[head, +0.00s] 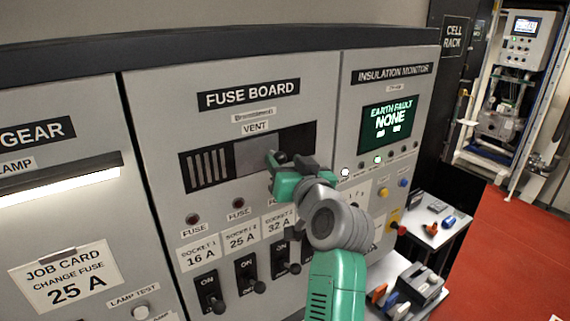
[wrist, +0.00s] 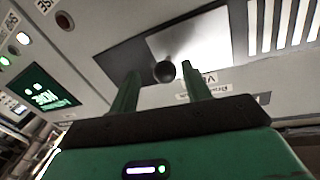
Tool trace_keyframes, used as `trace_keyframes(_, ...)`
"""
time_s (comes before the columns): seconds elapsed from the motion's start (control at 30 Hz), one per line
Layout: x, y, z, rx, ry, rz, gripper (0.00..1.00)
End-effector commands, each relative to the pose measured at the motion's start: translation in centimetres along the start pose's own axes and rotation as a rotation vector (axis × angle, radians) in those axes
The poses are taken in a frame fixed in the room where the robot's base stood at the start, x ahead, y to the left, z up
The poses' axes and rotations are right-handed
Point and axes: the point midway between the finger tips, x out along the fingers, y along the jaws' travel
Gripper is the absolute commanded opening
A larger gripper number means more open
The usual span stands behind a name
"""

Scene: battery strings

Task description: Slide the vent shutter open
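The vent shutter (head: 252,155) is a plain grey plate in the dark vent slot under the VENT label (head: 256,127). Slatted openings (head: 208,168) show to its left and a dark stretch of slot to its right. The plate also shows in the wrist view (wrist: 203,45), with a round black knob (wrist: 165,71) on it. My gripper (head: 279,157) is at the plate's right part. In the wrist view the knob appears between the fingertips of my gripper (wrist: 161,69), with a gap on each side.
Below the slot are fuse lamps (head: 238,203) and several black switches (head: 249,275). The insulation monitor screen (head: 388,125) is to the right, with small lamps below it. A side table (head: 425,232) with loose parts stands at the right. The panel face left of the slot is flat.

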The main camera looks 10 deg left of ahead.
Motion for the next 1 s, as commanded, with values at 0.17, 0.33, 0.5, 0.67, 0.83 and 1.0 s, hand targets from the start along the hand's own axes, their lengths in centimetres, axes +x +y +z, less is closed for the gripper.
trace_keyframes(0.17,-0.3,0.0,0.0,0.000,0.002,-0.001,0.48)
trace_keyframes(0.33,-3.5,0.1,0.2,-0.001,0.004,0.000,0.48)
trace_keyframes(0.5,-6.5,0.1,0.1,-0.001,0.002,0.001,0.48)
trace_keyframes(0.67,-7.8,0.1,0.0,0.000,0.000,0.000,0.48)
trace_keyframes(0.83,-7.8,0.0,0.0,0.000,0.000,0.000,0.48)
trace_keyframes(1.0,-8.6,-0.8,-1.5,-0.025,0.026,0.021,0.48)
